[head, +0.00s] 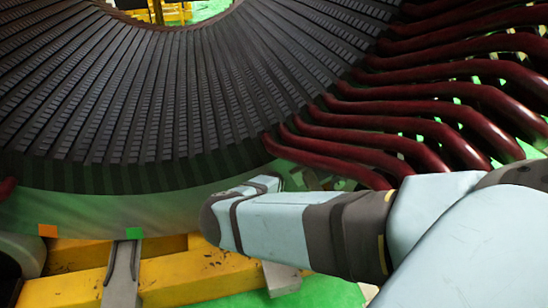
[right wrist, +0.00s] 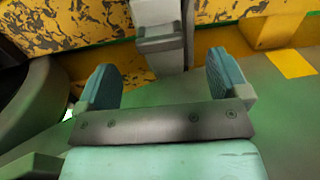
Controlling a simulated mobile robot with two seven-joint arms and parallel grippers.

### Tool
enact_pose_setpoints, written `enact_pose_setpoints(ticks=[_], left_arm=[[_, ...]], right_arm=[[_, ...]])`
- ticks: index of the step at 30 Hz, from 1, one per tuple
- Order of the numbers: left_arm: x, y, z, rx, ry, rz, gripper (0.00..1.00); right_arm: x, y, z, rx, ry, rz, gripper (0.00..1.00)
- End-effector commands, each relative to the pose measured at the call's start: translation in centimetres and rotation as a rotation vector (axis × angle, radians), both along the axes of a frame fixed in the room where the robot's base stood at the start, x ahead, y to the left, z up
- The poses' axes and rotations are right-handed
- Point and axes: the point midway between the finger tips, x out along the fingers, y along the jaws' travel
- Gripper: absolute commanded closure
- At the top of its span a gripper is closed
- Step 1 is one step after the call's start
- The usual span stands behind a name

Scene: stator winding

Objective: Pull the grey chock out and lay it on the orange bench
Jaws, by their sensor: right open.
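A light grey upright piece (right wrist: 158,22) with a projecting lip stands against the scuffed yellow beam in the right wrist view; it may be the grey chock. My right gripper (right wrist: 164,88) is open and empty, its two teal fingers apart, with the grey piece ahead and between them, not touching. In the head view my right arm reaches in from the right, and its fingers are hidden. A grey bar (head: 122,275) crosses the yellow beam below a green mark; I cannot tell if it is the same piece. No orange bench is clearly visible. My left gripper is out of view.
The large dark stator (head: 150,90) fills the upper head view, with dark red coil ends (head: 440,110) at right. A scuffed yellow beam (head: 205,275) runs below it. A dark rounded part (right wrist: 28,105) lies close to the left finger. Green floor (head: 325,292) shows at the bottom.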

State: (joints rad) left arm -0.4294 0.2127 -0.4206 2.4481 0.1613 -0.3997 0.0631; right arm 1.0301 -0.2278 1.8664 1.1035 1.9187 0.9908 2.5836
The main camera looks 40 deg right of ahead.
Motion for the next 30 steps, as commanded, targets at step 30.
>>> enact_pose_setpoints(ticks=[30], left_arm=[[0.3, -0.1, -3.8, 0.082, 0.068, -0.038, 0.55]], right_arm=[[0.0, 0.0, -7.5, 0.0, -0.001, 0.0, 0.06]])
